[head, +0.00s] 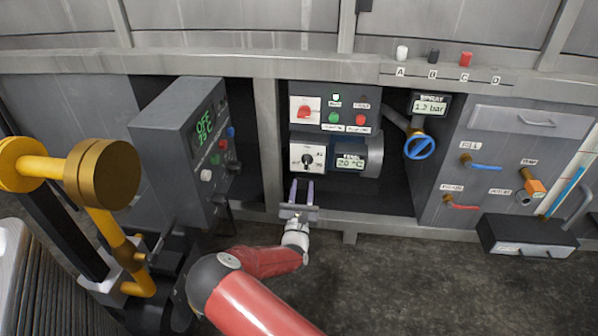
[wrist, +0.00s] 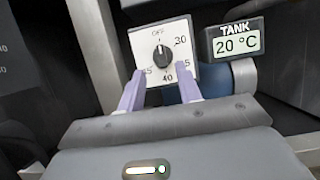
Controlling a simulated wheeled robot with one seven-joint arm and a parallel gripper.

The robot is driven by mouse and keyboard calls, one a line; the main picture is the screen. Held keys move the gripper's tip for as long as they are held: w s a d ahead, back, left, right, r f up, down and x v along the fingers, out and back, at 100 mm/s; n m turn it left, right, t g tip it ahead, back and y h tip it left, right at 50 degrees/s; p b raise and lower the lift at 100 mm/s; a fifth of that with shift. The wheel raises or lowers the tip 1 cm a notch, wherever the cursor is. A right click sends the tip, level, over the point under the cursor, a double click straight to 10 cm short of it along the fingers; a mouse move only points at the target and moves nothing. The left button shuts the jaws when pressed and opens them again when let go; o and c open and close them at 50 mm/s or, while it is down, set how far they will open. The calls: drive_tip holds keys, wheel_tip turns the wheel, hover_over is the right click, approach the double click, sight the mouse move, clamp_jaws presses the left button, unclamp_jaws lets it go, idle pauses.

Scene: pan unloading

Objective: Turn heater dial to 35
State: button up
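The heater dial (head: 307,160) is a black round knob on a white square plate. In the wrist view the dial (wrist: 161,56) has a white mark pointing up at OFF. The plate shows 30 at upper right and 40 at the bottom. The labels at lower right and lower left are partly covered by my fingers, each showing a 5. The tank display (head: 350,163) reads 20 °C, and it also shows in the wrist view (wrist: 237,43). My gripper (head: 302,184) is open and empty just below and in front of the dial, its pale fingers (wrist: 161,75) apart, around no part of the knob.
Above the dial is a panel with a red switch (head: 304,112) and green and red buttons. A control box (head: 185,135) reading OFF stands at left. A blue valve wheel (head: 420,145) and spray display (head: 431,107) are at right. Frame posts flank the bay.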

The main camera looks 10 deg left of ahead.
sight(306, 164)
drive_tip(key=b+x, duration=0.1)
drive_tip(key=x, duration=0.6)
drive_tip(key=shift+w+d+r, duration=0.1)
drive_tip(key=shift+w, duration=0.2)
clamp_jaws()
